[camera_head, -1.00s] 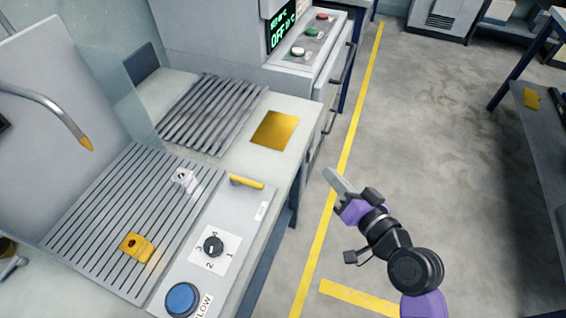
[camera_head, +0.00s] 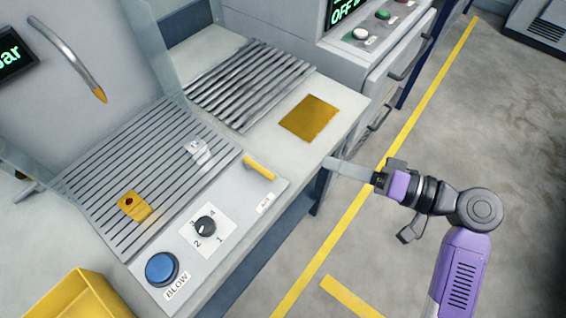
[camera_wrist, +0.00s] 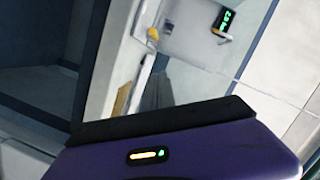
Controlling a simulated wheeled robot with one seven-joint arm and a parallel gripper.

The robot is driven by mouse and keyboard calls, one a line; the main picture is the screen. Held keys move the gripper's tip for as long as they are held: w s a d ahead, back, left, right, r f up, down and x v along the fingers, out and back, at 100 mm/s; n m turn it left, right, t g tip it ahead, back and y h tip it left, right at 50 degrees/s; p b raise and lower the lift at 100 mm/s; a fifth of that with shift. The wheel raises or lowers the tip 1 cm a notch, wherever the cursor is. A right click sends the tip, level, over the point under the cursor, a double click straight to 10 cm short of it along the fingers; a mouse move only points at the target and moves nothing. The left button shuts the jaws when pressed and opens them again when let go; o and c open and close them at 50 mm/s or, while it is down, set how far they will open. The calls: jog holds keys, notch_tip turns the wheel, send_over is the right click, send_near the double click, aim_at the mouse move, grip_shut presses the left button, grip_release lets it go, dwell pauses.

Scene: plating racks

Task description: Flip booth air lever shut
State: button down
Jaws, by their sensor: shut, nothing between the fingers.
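The yellow lever (camera_head: 259,168) lies on the grey control panel at the front right of the slatted booth grate. A small white label (camera_head: 266,204) sits beside it, too small to read. My gripper (camera_head: 328,163) is shut and empty. Its grey fingertips point left toward the panel, to the right of the lever and clear of it. In the wrist view a small yellow piece (camera_wrist: 153,34) shows near the top; I cannot tell for certain that it is the lever.
The panel also holds a numbered dial (camera_head: 205,225) and a blue BLOW button (camera_head: 162,268). A yellow block (camera_head: 134,206) and a small clear piece (camera_head: 198,150) rest on the grate (camera_head: 100,180). A gold plate (camera_head: 310,117) lies behind the lever. A yellow bin (camera_head: 75,300) stands front left.

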aim_at(259, 170)
jog(key=p+x, duration=0.1)
jog(key=x, duration=0.8)
jog(key=shift+a+p, duration=0.15)
jog(key=shift+p, duration=0.2)
jog(key=shift+s+a+f+p, duration=0.2)
jog(key=shift+s+a+f, duration=0.2)
jog(key=shift+a, duration=0.1)
jog(key=shift+s+a+f+p, duration=0.15)
jog(key=shift+s+a+f, duration=0.2)
jog(key=shift+a, duration=0.2)
jog(key=shift+s+a+f, duration=0.3)
jog(key=shift+f, duration=0.15)
